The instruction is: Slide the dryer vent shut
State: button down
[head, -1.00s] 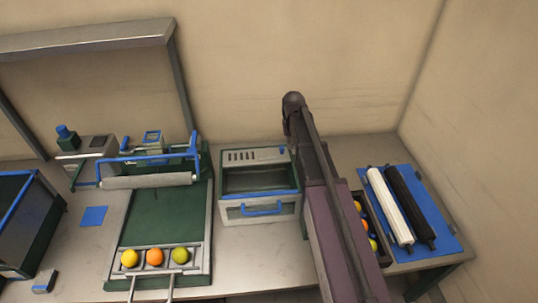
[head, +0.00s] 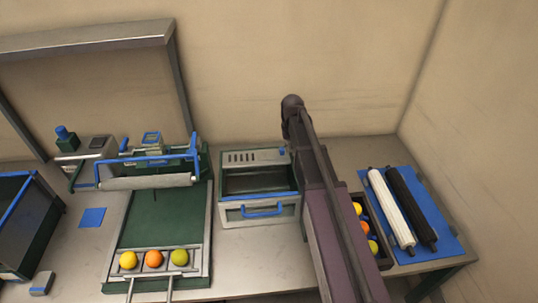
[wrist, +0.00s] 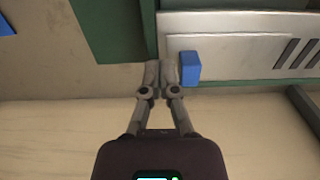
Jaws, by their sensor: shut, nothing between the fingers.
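The dryer (head: 262,212) is a grey box with a blue front handle, standing at the middle of the table. Its top panel has a row of dark vent slots (head: 241,156) at the left and a blue vent knob (head: 282,151) at the right. In the wrist view the slots (wrist: 298,52) lie at the right and the blue knob (wrist: 190,67) stands at the panel's left end. My gripper (wrist: 160,66) is shut and empty, its fingertips just left of the knob; I cannot tell whether they touch it. In the head view my arm hides the gripper.
A green press bed (head: 155,225) with a roller and several fruits stands left of the dryer. Right of my arm are a fruit tray (head: 379,252) and a blue mat (head: 446,243) with a white and a black roller. The wall is close behind.

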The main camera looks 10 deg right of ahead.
aim_at(258, 156)
jog(key=shift+a, duration=5.9)
notch_tip(258, 156, up, 7)
jog(key=d+p, duration=0.1)
jog(key=p, duration=0.6)
jog(key=s+d+f+b, duration=0.2)
jog(key=s+d, duration=0.3)
jog(key=s, duration=0.6)
jog(key=s+d+f+b, duration=0.2)
jog(key=s+d, duration=0.4)
jog(key=s, duration=0.5)
jog(key=shift+d+f+b, duration=0.15)
jog(key=shift+f+b, duration=0.15)
jog(key=shift+s, duration=0.1)
